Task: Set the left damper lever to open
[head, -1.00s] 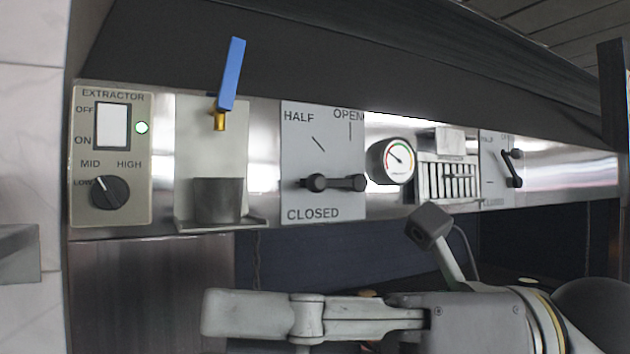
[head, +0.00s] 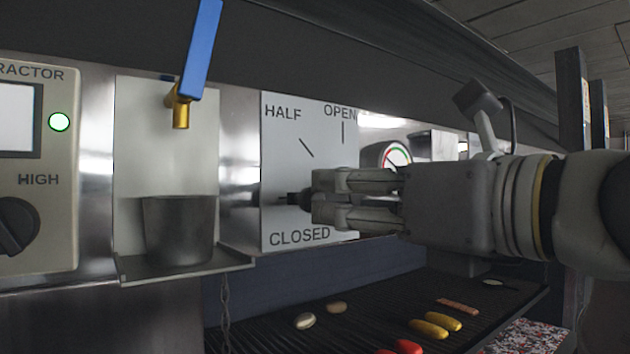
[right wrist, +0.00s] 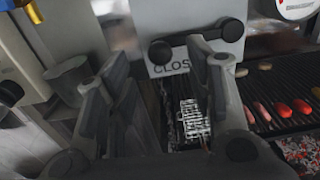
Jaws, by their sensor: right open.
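The left damper panel (head: 285,165) is marked HALF, OPEN and CLOSED. Its black lever (head: 290,198) lies about level, its knob end pointing left, in line with no upper mark. My right gripper (head: 318,199) hides most of the lever in the head view. The right wrist view shows the lever's knob (right wrist: 160,52) beyond and between the spread fingers, and its round pivot end (right wrist: 232,30) to the right. My right gripper is open and close in front of the lever; I cannot tell whether it touches. My left gripper is out of view.
A tap with a blue handle (head: 201,50) and a dark cup (head: 178,230) are left of the panel. A gauge (head: 395,155) is partly behind my right gripper. The grill (head: 370,295) below holds several food pieces. The extractor panel (head: 40,180) is at far left.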

